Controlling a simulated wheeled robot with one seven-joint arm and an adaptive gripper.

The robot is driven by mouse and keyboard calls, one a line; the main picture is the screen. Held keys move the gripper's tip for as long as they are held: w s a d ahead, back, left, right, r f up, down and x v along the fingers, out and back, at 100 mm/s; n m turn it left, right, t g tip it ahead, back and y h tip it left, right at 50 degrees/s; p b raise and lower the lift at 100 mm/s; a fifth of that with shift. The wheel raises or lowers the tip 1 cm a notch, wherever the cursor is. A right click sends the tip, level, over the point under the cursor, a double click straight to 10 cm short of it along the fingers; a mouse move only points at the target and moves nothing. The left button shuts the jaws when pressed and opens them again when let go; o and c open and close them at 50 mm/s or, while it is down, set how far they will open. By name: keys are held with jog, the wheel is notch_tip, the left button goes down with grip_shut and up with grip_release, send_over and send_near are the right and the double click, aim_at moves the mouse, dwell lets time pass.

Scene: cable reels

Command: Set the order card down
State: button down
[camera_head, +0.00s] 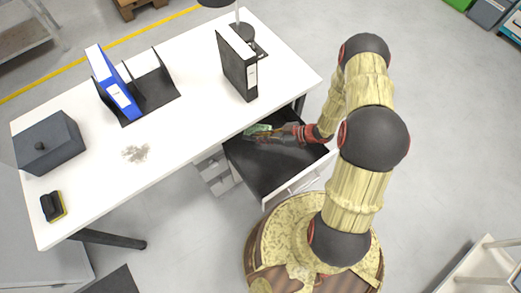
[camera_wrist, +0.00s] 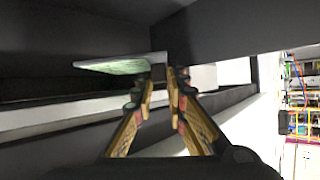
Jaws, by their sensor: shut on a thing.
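My gripper (camera_head: 277,133) reaches into the open desk drawer (camera_head: 265,185), near its back edge by the desk top. It is shut on a thin, flat card with a green face, the order card (camera_head: 259,129). In the wrist view the card (camera_wrist: 115,66) sticks out to the left from between the fingertips (camera_wrist: 163,77), its green face partly in shade. The card's gripped end is partly hidden by the fingers. I cannot tell whether the card touches the drawer floor.
The white desk (camera_head: 190,100) holds a black binder (camera_head: 237,65), a blue binder (camera_head: 115,85) in a black holder, a lamp base (camera_head: 241,33), a dark grey box (camera_head: 48,145) and a black-and-yellow block (camera_head: 53,206). A crumbly patch (camera_head: 136,153) lies on the desk. The drawer's dark floor looks mostly bare.

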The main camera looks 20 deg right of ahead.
jog(key=shift+w+a+f, duration=0.1)
jog(key=shift+w+a, duration=0.05)
jog(key=shift+a, duration=0.25)
jog(key=shift+a+f, duration=0.15)
jog(key=shift+f, duration=0.2)
notch_tip(320, 180, down, 9)
jog(key=b, duration=0.4)
jog(key=shift+f, duration=0.1)
jog(key=shift+f+b, duration=0.4)
jog(key=shift+b, duration=0.05)
jog(key=shift+f, duration=0.15)
jog(key=c, duration=1.9)
grip_release()
jog(key=shift+o, duration=0.5)
